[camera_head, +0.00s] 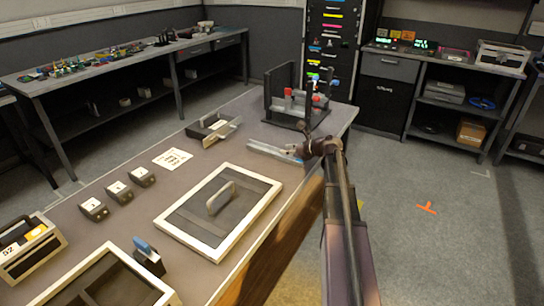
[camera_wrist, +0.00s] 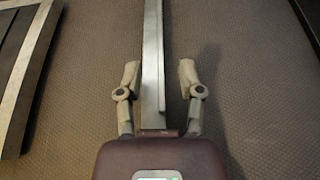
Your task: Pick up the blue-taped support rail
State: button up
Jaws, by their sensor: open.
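A long metal rail (camera_head: 270,152) lies on the table near its right edge, with a small blue patch beside my gripper. In the wrist view the grey rail (camera_wrist: 152,45) runs straight up the picture between my fingers. No blue tape shows there. My gripper (camera_head: 308,152) is at the rail's near right end. In the wrist view my gripper (camera_wrist: 158,75) is open, with one finger on each side of the rail and a gap on both sides. The rail's near end is hidden behind the gripper body.
A framed dark panel with a handle (camera_head: 174,238) lies left of my arm. A black bracket stand with red parts (camera_head: 284,112) rises behind the rail. A dark block with a metal plate (camera_head: 207,131) and several small numbered blocks (camera_head: 118,190) stand farther left.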

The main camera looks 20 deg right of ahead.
jog(key=shift+b+x, duration=0.3)
jog(key=shift+x, duration=0.7)
grip_shut()
